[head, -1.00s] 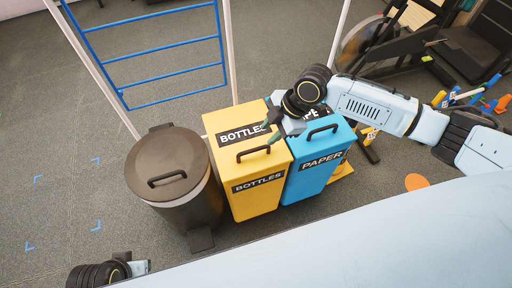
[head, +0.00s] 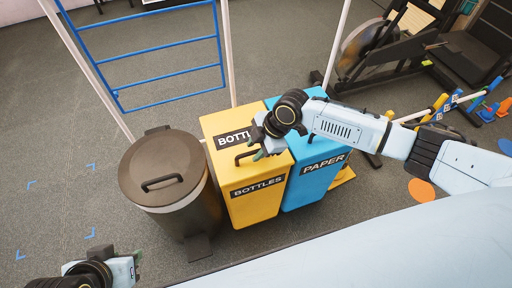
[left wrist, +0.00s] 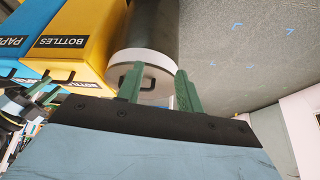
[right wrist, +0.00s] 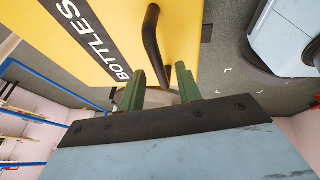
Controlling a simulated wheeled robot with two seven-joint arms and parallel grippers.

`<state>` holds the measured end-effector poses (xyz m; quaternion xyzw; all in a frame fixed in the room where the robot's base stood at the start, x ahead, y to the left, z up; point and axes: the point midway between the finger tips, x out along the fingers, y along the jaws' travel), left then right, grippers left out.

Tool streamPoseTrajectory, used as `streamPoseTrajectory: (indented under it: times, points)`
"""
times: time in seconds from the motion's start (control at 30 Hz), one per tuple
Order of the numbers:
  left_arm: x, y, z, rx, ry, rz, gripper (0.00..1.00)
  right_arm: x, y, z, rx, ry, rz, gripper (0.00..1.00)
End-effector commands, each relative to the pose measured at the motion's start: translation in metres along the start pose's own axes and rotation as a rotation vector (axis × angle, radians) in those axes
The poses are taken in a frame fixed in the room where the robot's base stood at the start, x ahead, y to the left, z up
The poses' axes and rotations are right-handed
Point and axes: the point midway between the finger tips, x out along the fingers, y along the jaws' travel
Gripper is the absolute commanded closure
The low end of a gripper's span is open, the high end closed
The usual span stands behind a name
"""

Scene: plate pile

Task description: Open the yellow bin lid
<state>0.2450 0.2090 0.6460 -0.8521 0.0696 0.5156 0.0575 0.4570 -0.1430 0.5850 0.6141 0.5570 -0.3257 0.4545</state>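The yellow bin (head: 240,206) labelled BOTTLES stands upright with its lid (head: 218,125) down. Its black lid handle (head: 240,158) shows just left of my right gripper (head: 258,152), which hides part of the lid. In the right wrist view the handle (right wrist: 152,40) lies just beyond the green fingertips, in line with the gap between them (right wrist: 163,75). The right gripper is open and empty. My left gripper (head: 136,268) is low at the left of the head view. In the left wrist view its fingers (left wrist: 155,80) are apart and empty, with the brown bin beyond.
The brown round bin (head: 165,178) stands left of the yellow bin. The blue PAPER bin (head: 312,180) stands close on its right, under my right arm. A blue rail frame (head: 165,85) is behind. Open carpet lies at the left.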

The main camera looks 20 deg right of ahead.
Motion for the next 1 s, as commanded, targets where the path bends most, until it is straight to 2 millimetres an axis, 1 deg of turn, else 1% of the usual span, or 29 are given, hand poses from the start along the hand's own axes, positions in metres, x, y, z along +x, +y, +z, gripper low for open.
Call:
streamPoseTrajectory:
  times: [0.07,0.1,0.3,0.33,0.37,0.77,1.0]
  points:
    - [0.000,0.000,0.000,0.000,0.000,0.000,0.64,0.000,0.000,0.000,0.000,0.000,0.000,0.66]
    - [0.000,0.000,0.000,0.000,0.000,0.000,0.64,0.000,0.000,0.000,0.000,0.000,0.000,0.68]
    - [0.000,0.000,0.000,0.000,-0.001,0.000,0.64,0.000,0.000,0.000,0.000,0.000,0.000,0.94]
    - [0.000,0.000,0.000,0.000,-0.001,0.000,0.64,0.000,0.000,0.000,0.000,0.000,0.000,0.98]
    - [0.000,0.000,0.000,0.000,-0.001,0.000,0.64,0.000,0.000,0.000,0.000,0.000,0.000,1.00]
    - [-0.001,0.000,0.001,0.000,-0.010,-0.001,0.64,-0.002,0.000,0.001,0.004,-0.001,-0.002,1.00]
    - [-0.006,-0.006,0.032,-0.008,-0.169,-0.013,0.64,-0.012,0.002,0.005,0.030,-0.004,-0.019,1.00]
